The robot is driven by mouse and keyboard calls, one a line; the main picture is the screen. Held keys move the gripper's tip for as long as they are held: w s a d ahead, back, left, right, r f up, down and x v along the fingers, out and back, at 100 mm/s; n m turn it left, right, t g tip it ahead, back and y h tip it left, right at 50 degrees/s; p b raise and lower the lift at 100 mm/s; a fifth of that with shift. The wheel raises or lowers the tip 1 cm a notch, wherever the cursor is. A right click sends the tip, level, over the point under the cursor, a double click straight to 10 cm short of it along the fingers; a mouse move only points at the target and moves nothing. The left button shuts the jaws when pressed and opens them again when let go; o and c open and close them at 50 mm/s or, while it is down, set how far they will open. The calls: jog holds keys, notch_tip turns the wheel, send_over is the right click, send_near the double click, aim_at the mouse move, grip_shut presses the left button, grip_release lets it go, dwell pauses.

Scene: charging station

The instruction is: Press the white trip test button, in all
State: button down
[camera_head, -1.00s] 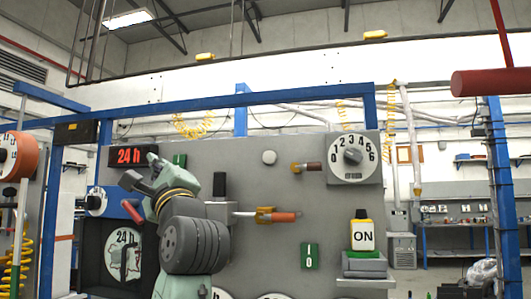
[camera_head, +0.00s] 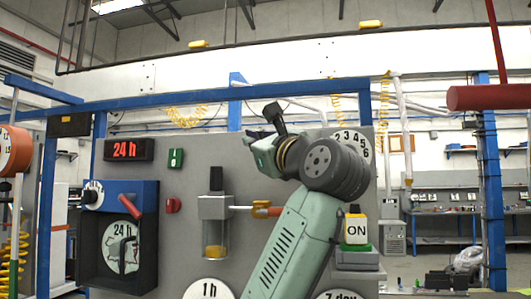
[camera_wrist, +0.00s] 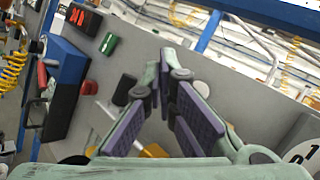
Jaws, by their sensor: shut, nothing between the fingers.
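My gripper (camera_head: 252,138) is at the upper middle of the grey panel in the head view, shut and empty. In the wrist view its two purple-padded fingers (camera_wrist: 166,88) stand in front of the panel with nothing between them. The white round button is not visible in the head view now; my gripper and wrist cover that part of the panel. A pale shape (camera_wrist: 202,88) by the right finger in the wrist view may be the button, but I cannot tell. Whether the fingers touch the panel is unclear.
My arm partly covers a numbered dial (camera_head: 352,138). A blue frame (camera_head: 210,97) runs above.

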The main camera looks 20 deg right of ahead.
jog(key=w+d+p, duration=0.4)
jog(key=w+d, duration=0.1)
jog(key=w, duration=0.2)
jog(key=shift+w, duration=0.15)
dwell(1.5)
jog(key=shift+w+d, duration=0.15)
jog(key=shift+w, duration=0.2)
jog(key=shift+w+d, duration=0.3)
jog(key=shift+w, duration=0.05)
dwell(0.7)
jog(key=shift+s+a, duration=0.1)
jog(key=shift+s+a+b, duration=0.4)
jog(key=shift+s+b, duration=0.1)
jog(key=shift+s, duration=0.1)
jog(key=shift+s+f, duration=0.1)
